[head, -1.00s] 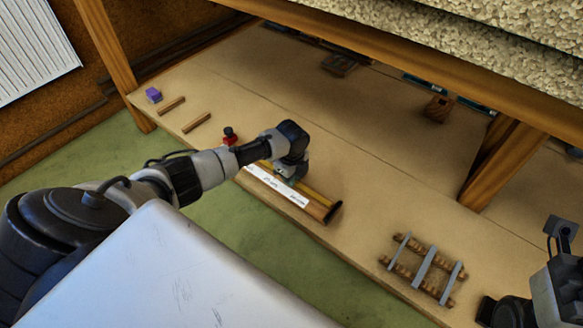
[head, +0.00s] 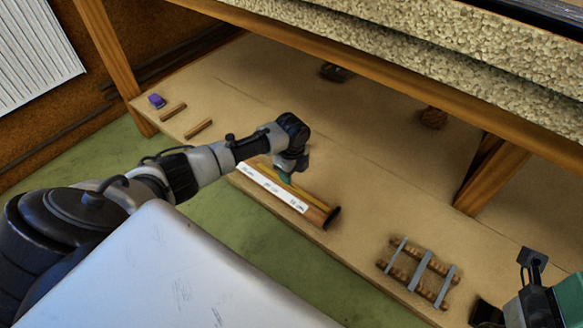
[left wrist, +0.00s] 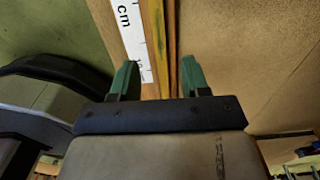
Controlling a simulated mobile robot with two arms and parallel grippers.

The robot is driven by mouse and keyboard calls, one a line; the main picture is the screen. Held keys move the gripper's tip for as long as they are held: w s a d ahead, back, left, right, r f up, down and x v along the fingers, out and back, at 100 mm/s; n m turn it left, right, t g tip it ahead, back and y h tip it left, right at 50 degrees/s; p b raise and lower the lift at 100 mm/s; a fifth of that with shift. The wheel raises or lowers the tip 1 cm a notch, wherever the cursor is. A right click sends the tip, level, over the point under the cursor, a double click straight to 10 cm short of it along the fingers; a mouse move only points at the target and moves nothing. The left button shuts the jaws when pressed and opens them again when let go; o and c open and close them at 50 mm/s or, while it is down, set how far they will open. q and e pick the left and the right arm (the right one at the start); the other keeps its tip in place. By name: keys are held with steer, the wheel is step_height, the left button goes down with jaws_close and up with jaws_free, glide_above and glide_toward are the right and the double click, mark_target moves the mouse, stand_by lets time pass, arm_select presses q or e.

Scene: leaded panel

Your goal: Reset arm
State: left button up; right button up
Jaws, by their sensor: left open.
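My left gripper (head: 287,178) is open over the long wooden piece with a white printed scale (head: 272,188) near the shelf's front edge. In the left wrist view its two green fingertips (left wrist: 158,74) stand apart, with the scale strip (left wrist: 134,40) and yellow-brown wooden strips (left wrist: 167,35) showing between and beyond them. Nothing shows gripped. I cannot tell the exact height above the strips.
A wooden rack with grey bars (head: 418,268) lies at the right front. A wooden post (head: 482,175) and the pebbled upper surface (head: 420,55) bound the shelf space.

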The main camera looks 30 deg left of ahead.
arm_select(q)
step_height(320, 180, up, 5)
steer(key=shift+r+p, duration=0.15)
steer(key=shift+p, duration=0.85)
